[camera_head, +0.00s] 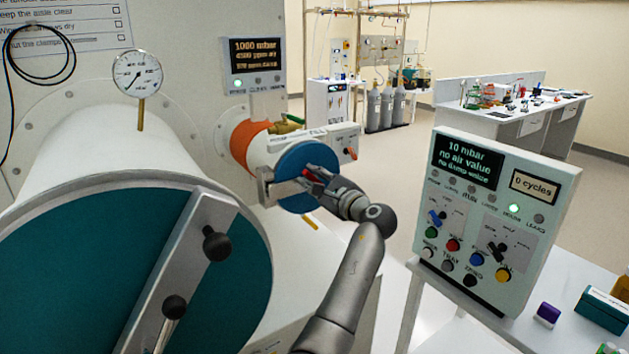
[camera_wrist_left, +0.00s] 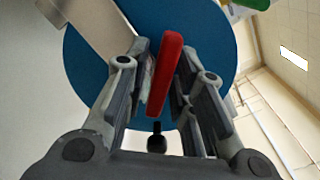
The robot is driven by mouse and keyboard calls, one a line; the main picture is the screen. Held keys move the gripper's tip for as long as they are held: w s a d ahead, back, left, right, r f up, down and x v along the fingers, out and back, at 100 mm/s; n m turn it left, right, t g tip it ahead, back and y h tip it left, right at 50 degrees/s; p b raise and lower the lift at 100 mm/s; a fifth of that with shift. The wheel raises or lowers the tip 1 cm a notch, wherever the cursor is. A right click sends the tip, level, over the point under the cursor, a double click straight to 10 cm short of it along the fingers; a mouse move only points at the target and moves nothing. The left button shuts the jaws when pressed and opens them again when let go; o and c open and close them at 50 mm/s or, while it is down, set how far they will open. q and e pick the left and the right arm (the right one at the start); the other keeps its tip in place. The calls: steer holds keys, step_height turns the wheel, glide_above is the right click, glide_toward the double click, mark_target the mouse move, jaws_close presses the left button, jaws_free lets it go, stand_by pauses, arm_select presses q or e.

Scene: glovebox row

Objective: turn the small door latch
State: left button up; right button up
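The small door is a blue disc (camera_head: 297,160) on the end of a white cylinder with an orange band. A metal bar (camera_head: 283,188) crosses its face. A red latch handle (camera_head: 309,174) shows there, mostly covered by my left gripper (camera_head: 318,182). In the left wrist view the red handle (camera_wrist_left: 167,72) lies slightly tilted between the fingers of my left gripper (camera_wrist_left: 163,85). The finger pads appear to close on both its sides. The blue door (camera_wrist_left: 95,72) and the metal bar (camera_wrist_left: 92,22) show behind. My right gripper is not in view.
A large teal door (camera_head: 85,265) with a metal bar and black knobs fills the lower left. A pressure gauge (camera_head: 138,74) stands above it. A control panel (camera_head: 492,215) stands right of my left arm. A purple block (camera_head: 547,314) and teal box (camera_head: 603,310) lie on the table.

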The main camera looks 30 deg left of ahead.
arm_select(q)
steer(key=shift+o, duration=0.3)
steer(key=v, duration=1.2)
stand_by(0.4)
